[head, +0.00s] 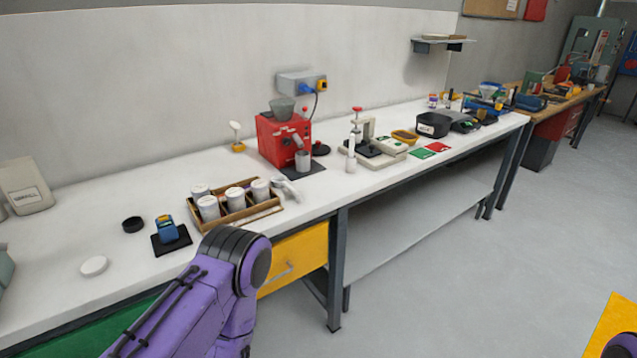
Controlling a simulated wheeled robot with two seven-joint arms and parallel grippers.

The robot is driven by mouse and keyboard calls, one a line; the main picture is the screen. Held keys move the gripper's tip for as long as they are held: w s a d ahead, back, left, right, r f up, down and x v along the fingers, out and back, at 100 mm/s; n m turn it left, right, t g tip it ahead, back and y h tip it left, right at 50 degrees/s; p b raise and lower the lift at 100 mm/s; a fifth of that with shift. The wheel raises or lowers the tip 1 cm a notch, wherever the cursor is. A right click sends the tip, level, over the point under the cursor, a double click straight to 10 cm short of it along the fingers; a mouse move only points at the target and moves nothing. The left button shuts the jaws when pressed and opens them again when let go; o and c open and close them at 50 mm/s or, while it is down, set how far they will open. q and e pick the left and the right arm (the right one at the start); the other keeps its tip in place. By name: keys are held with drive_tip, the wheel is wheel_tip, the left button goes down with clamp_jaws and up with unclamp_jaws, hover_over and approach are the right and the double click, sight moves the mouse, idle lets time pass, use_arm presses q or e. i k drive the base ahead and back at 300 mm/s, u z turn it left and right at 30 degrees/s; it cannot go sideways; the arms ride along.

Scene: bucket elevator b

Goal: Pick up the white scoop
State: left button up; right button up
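A small white object that looks like the white scoop (289,191) lies on the white bench, at the right end of the wooden tray (236,222) and near the bench's front edge. Its exact shape is too small to make out. My purple left arm comes in from the bottom left in front of the bench, and its gripper does not show. Only a bit of purple shows in the bottom right corner, with no right gripper in view. Nothing is seen touching the scoop.
The tray holds several white-lidded jars (235,198). A red grinder (279,141) stands behind the scoop. A white-headed item on a yellow base (238,145) stands left of it. A blue device (166,228), a black lid (132,225) and a white disc (94,266) lie further left.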

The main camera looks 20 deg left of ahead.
sight(277, 181)
drive_tip(key=z, duration=0.15)
drive_tip(key=i, duration=0.9)
drive_tip(key=u, duration=0.85)
drive_tip(key=i, duration=0.55)
drive_tip(key=u, duration=0.7)
drive_tip(key=i, duration=0.5)
drive_tip(key=u, duration=0.05)
drive_tip(key=k, duration=0.9)
drive_tip(key=u, duration=0.65)
drive_tip(key=k, duration=0.8)
drive_tip(key=z, duration=0.25)
drive_tip(key=i, duration=0.75)
